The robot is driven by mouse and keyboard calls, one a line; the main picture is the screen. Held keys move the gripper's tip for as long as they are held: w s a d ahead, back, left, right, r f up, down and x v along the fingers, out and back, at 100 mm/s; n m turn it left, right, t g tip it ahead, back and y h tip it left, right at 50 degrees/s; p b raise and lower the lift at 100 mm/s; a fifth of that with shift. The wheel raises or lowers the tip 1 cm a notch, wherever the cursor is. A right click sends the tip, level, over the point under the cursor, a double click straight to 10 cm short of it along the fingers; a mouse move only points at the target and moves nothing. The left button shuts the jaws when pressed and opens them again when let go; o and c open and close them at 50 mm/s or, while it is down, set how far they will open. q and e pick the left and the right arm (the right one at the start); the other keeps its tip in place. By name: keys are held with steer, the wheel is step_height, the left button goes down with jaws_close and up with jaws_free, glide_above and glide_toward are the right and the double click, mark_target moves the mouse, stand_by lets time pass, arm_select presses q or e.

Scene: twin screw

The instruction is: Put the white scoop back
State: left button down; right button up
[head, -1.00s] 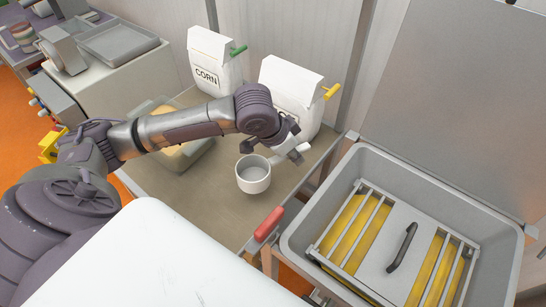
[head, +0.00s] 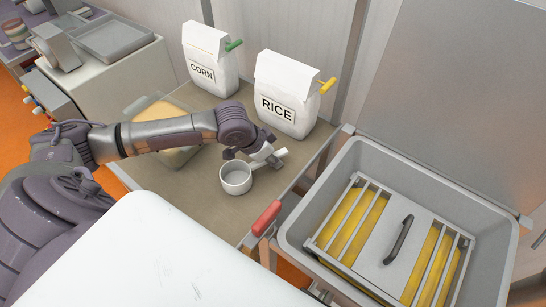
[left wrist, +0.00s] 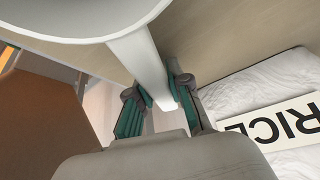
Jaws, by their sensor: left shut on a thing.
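The white scoop (head: 236,182) is a round cup with a straight white handle, seen in the head view at the middle of the wooden table, its open side up. My left gripper (head: 268,157) is shut on its handle. In the left wrist view, the fingers of the left gripper (left wrist: 157,100) close around the handle of the scoop (left wrist: 140,55), with the cup's rim at the top left. I cannot tell whether the cup touches the table. My right gripper is not in view.
A RICE bag (head: 287,98) stands just behind the gripper, a CORN bag (head: 210,60) further left. A grey bin (head: 300,235) with a barred lid is at right. The table's front is clear.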

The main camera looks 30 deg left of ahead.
mark_target(254, 164)
arm_select(q)
steer(key=c, duration=1.1)
jaws_free()
steer(key=v, duration=1.2)
steer(key=shift+r, duration=0.1)
